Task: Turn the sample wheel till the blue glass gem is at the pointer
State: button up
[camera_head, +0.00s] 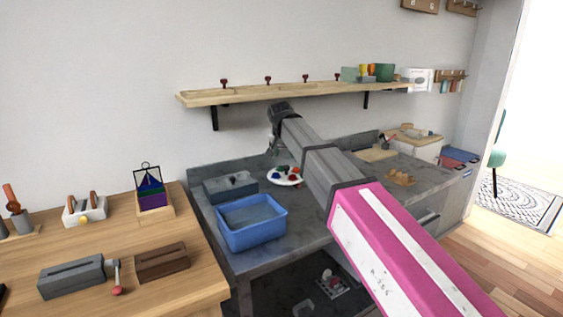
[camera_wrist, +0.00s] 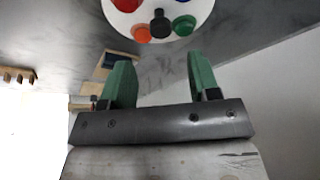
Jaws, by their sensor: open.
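The sample wheel (camera_head: 284,182) is a white disc with coloured gems, lying on the grey bench. Its near part shows at the top of the wrist view (camera_wrist: 176,32), cut off by the frame edge. There an orange gem (camera_wrist: 141,34), a green gem (camera_wrist: 183,25) and a dark knob-like piece (camera_wrist: 160,23) show, with red at the upper left. A blue gem (camera_head: 276,175) shows on the wheel's left side in the head view. I cannot make out the pointer. My gripper (camera_wrist: 160,75) is open and empty, its green fingers apart from the wheel.
A blue bin (camera_head: 251,235) and a grey box (camera_head: 230,187) stand left of the wheel. A wooden shelf (camera_head: 300,93) hangs on the wall above. A wooden table (camera_head: 80,240) with several items is at the left. Small wooden pieces (camera_head: 402,178) lie on the bench right of my arm.

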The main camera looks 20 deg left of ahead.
aim_at(287, 166)
jog(key=x, duration=0.7)
jog(key=shift+w+a+f, duration=0.15)
jog(key=shift+w+f, duration=0.05)
jog(key=shift+w, duration=0.05)
grip_shut()
